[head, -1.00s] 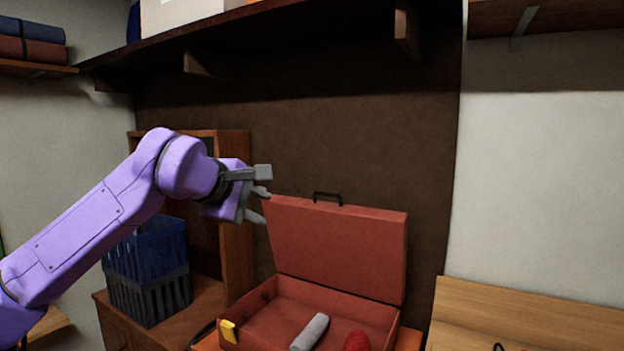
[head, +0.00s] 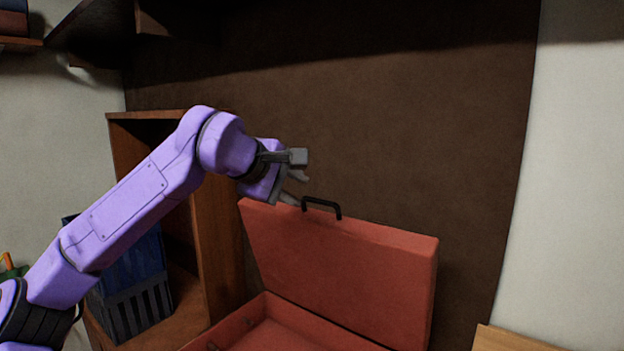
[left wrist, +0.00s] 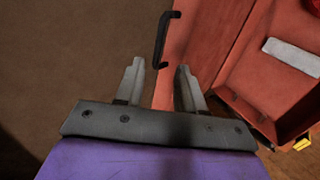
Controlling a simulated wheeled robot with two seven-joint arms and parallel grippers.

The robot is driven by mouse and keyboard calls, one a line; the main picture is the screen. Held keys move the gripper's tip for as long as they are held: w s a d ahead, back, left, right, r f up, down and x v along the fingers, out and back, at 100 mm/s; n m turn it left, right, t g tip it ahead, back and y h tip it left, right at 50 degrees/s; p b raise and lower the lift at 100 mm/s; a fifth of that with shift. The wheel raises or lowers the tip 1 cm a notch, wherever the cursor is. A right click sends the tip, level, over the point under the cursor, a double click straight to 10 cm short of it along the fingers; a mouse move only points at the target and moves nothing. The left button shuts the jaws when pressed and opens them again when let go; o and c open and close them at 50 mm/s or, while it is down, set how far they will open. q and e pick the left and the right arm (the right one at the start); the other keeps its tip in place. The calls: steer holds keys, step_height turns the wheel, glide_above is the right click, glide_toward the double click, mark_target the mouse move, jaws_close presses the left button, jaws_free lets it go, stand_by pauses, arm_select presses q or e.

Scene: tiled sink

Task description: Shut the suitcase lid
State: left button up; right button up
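The red suitcase stands open, its lid (head: 345,275) raised and leaning back, with a black handle (head: 322,204) on its top edge. The suitcase base (head: 265,325) shows only in part at the bottom of the head view. My left gripper (head: 297,188) is just above the lid's top edge, left of the handle. In the left wrist view the left gripper (left wrist: 160,85) is open, its fingers apart, with the lid's edge (left wrist: 165,95) between them and the handle (left wrist: 162,40) just ahead. Whether the fingers touch the lid is unclear. My right gripper is not in view.
A brown wall panel is behind the lid. In the left wrist view, a grey item (left wrist: 292,56) and a yellow item (left wrist: 302,143) show at the suitcase base.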

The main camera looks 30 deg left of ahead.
mark_target(318, 202)
arm_select(q)
steer(key=x, duration=0.8)
steer(key=shift+r+b, duration=0.15)
steer(key=shift+b, duration=0.2)
steer(key=shift+x, duration=1.15)
steer(key=shift+d, duration=0.1)
